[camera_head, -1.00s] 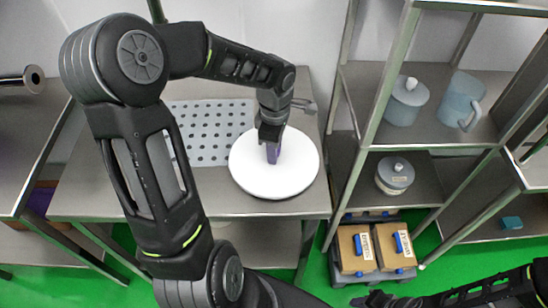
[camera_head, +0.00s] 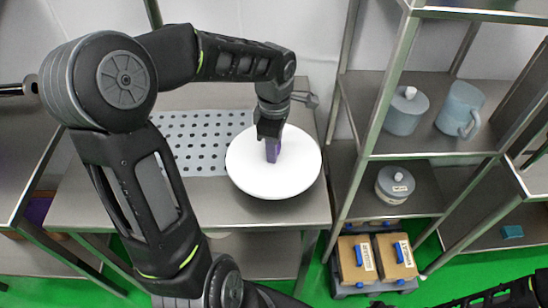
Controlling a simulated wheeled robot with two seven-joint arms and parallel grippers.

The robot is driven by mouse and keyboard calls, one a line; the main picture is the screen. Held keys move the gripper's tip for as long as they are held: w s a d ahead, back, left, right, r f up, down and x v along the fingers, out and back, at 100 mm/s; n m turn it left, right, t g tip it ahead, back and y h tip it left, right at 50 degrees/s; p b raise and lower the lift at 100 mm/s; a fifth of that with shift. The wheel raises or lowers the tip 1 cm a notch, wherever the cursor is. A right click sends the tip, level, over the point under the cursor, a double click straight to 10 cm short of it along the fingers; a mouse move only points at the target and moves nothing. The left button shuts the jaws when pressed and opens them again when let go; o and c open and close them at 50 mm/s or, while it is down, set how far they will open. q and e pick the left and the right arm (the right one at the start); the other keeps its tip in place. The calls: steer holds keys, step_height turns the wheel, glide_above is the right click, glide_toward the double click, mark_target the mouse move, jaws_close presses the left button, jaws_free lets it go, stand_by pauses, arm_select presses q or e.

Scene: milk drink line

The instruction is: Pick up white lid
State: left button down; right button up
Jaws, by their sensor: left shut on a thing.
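The white lid (camera_head: 262,181) is a large round disc over the steel table (camera_head: 115,200), with a purple handle (camera_head: 273,149) at its middle. My left gripper (camera_head: 271,138) comes down from above and is shut on the purple handle. The lid looks slightly tilted; I cannot tell whether it is clear of the table. My right arm (camera_head: 505,292) shows at the lower right corner, and its gripper is mostly cut off by the lower edge.
A perforated plate (camera_head: 193,140) lies left of the lid. A steel rack (camera_head: 377,125) on the right holds a lidded grey pot (camera_head: 404,112), a blue jug (camera_head: 459,108) and a smaller lidded pot (camera_head: 394,186). Cardboard boxes (camera_head: 356,262) stand below.

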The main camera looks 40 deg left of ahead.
arm_select(q)
step_height(320, 180, up, 5)
steer(key=shift+r, duration=0.2)
